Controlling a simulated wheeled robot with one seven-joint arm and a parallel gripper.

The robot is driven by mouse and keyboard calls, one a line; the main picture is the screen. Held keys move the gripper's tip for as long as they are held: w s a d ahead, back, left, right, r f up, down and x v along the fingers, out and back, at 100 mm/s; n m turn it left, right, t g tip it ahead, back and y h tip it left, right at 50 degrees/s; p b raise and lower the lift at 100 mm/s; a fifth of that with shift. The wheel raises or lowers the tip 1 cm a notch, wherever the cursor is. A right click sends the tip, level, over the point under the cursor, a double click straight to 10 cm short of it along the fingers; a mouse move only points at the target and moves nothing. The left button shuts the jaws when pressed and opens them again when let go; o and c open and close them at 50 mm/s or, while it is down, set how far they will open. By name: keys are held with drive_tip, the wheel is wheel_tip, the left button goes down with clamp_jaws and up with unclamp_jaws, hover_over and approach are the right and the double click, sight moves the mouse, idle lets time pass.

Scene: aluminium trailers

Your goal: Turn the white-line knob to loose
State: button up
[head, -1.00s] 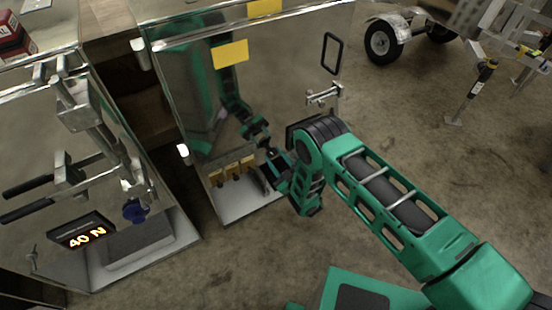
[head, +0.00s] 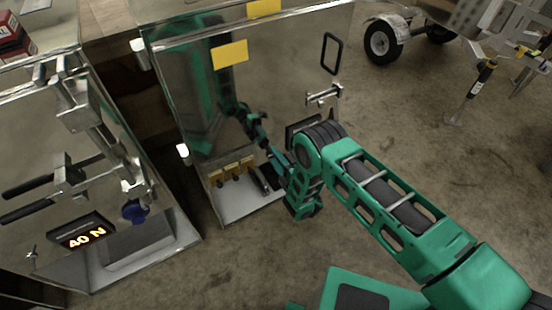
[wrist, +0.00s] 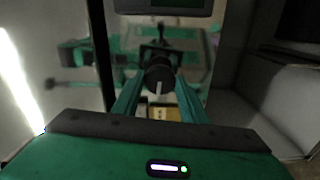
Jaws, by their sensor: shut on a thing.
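The white-line knob (wrist: 158,78) is a dark round knob in the middle of the wrist view, with a short white line running down its face, nearly vertical. My gripper (wrist: 158,88) has one green finger on each side of it and is shut on it. In the head view my gripper (head: 274,158) is at the lower right of the shiny metal panel (head: 285,60). The knob cannot be made out in the head view.
A dark display box (wrist: 165,6) is just above the knob.

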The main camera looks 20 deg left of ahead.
drive_tip(key=shift+o, duration=0.2)
drive_tip(key=shift+s+a+f+n, duration=0.1)
drive_tip(key=shift+n, duration=1.05)
drive_tip(key=shift+s+a+n, duration=0.1)
drive_tip(key=shift+n, duration=1.05)
drive_tip(key=o, duration=1)
drive_tip(key=shift+o, duration=0.2)
drive_tip(key=shift+w+d, duration=0.1)
drive_tip(key=shift+w, duration=0.05)
drive_tip(key=shift+d, duration=0.1)
drive_tip(key=v, duration=1)
drive_tip(key=shift+s+d, duration=0.2)
